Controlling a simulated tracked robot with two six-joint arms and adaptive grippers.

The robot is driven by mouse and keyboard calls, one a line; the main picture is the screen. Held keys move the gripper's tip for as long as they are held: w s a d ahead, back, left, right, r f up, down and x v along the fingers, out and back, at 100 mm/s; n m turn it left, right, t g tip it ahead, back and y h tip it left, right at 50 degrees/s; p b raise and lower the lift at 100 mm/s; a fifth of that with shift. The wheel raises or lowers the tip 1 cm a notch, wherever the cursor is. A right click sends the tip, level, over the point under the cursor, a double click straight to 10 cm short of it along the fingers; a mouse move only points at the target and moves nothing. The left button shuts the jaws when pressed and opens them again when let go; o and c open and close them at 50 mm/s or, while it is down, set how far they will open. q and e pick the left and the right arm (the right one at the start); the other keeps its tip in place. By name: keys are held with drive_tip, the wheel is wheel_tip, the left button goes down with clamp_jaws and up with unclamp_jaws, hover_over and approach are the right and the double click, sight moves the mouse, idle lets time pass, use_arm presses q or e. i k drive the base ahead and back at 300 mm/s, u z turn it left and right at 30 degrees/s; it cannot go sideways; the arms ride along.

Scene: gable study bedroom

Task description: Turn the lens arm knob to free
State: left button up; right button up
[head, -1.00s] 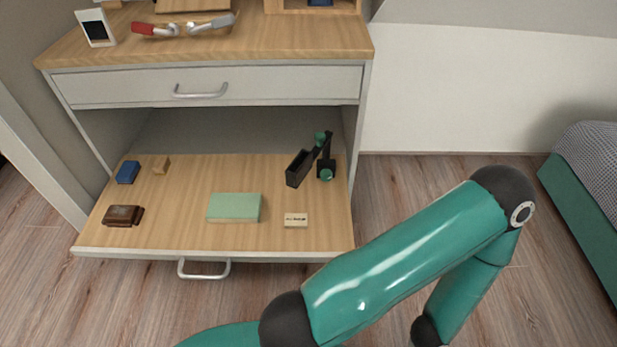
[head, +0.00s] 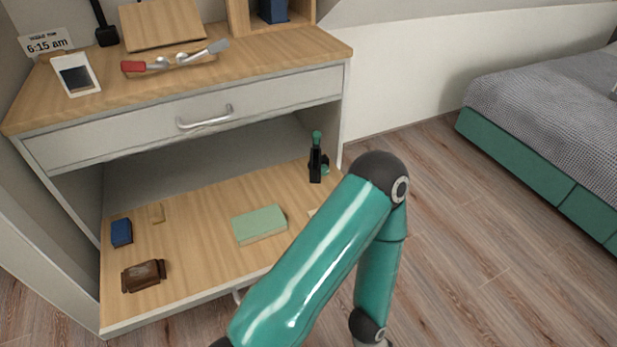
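The lens arm seems to be the small black device with green knobs (head: 317,160) at the right end of the pulled-out wooden shelf, in the head view. A green knob tops it and another green part shows at its right side. I cannot tell which way the knob is set. One of my green arms crosses the lower middle, its elbow just right of and below the device. Neither gripper shows in the head view.
A closed drawer (head: 190,117) is above. A bed (head: 550,120) stands right, with bare floor before it.

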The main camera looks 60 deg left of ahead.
sight(325, 171)
drive_tip(key=u, duration=0.7)
drive_tip(key=k, duration=0.55)
drive_tip(key=u, duration=0.8)
drive_tip(key=i, duration=0.55)
drive_tip(key=u, duration=0.2)
